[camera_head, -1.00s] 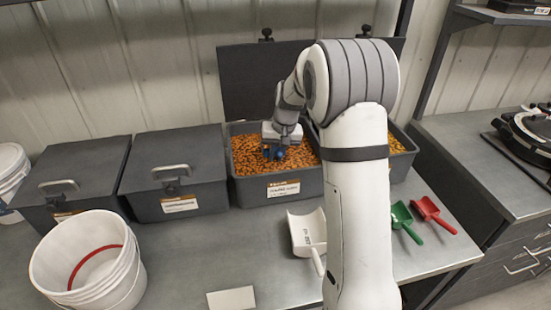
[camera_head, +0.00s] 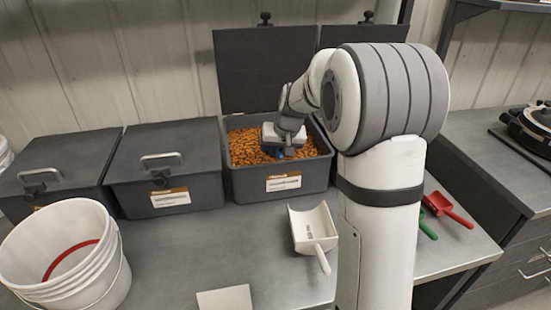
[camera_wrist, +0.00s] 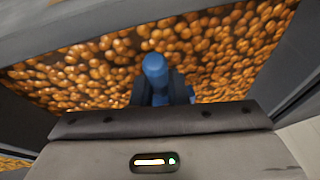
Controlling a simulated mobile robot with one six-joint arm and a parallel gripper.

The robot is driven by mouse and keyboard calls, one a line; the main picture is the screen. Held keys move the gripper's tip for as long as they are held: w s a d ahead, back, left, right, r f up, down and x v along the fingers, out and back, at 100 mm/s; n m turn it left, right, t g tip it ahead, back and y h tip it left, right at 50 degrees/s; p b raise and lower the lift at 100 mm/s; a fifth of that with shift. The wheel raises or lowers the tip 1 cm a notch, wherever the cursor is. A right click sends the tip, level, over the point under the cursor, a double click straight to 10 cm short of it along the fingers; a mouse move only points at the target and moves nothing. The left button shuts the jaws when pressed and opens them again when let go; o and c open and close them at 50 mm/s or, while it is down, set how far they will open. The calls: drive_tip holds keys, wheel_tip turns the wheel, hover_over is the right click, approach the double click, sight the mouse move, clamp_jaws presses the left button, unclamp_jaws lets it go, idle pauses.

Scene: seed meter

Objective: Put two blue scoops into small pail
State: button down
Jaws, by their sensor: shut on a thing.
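My gripper (camera_head: 282,152) is down inside an open grey bin (camera_head: 283,187) of orange-brown pellets (camera_head: 246,146). In the wrist view my gripper (camera_wrist: 162,90) is shut on the blue scoop (camera_wrist: 155,66), whose blue handle end sticks up between the fingers. Some blue also shows under the gripper in the head view. The scoop's bowl is hidden, so I cannot tell whether it holds pellets. A white pail (camera_head: 108,262) with a red line inside stands at the front left. It looks empty where I can see in.
Two lidded grey bins (camera_head: 168,180) stand left of the open one. A white scoop (camera_head: 313,232) lies on the bench in front, with a blank card (camera_head: 225,300) nearby. Green (camera_head: 428,230) and red (camera_head: 447,209) scoops lie right of my arm. Bench between pail and white scoop is clear.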

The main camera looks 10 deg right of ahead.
drive_tip(key=shift+f+b, duration=0.35)
drive_tip(key=shift+b, duration=0.35)
drive_tip(key=shift+s+f+t+b, duration=0.2)
drive_tip(key=shift+t+b, duration=0.4)
drive_tip(key=shift+b, duration=0.5)
drive_tip(key=f+t+b, duration=0.1)
drive_tip(key=b, duration=0.3)
drive_tip(key=shift+s, duration=0.15)
wheel_tip(320, 180, up, 5)
drive_tip(key=p, duration=0.3)
drive_tip(key=shift+r, duration=0.1)
drive_tip(key=shift+s+r+p, duration=0.15)
drive_tip(key=shift+r+p, duration=0.5)
drive_tip(key=shift+r, duration=0.35)
drive_tip(key=shift+s+r+p, duration=0.2)
drive_tip(key=shift+r+p, duration=0.45)
drive_tip(key=shift+r, duration=0.35)
drive_tip(key=shift+s+r+p, duration=0.15)
drive_tip(key=shift+r+p, duration=0.5)
drive_tip(key=shift+r, duration=0.35)
drive_tip(key=shift+w+a+r+p+v, duration=0.15)
drive_tip(key=shift+p+v, duration=0.2)
drive_tip(key=shift+v, duration=0.5)
drive_tip(key=shift+w+a+r+p+v, duration=0.1)
drive_tip(key=shift+p+v, duration=0.25)
drive_tip(key=shift+v, duration=0.5)
drive_tip(key=shift+w+a+p+v, duration=0.15)
drive_tip(key=shift+p+v, duration=0.2)
drive_tip(key=shift+v, duration=0.55)
drive_tip(key=shift+s, duration=0.15)
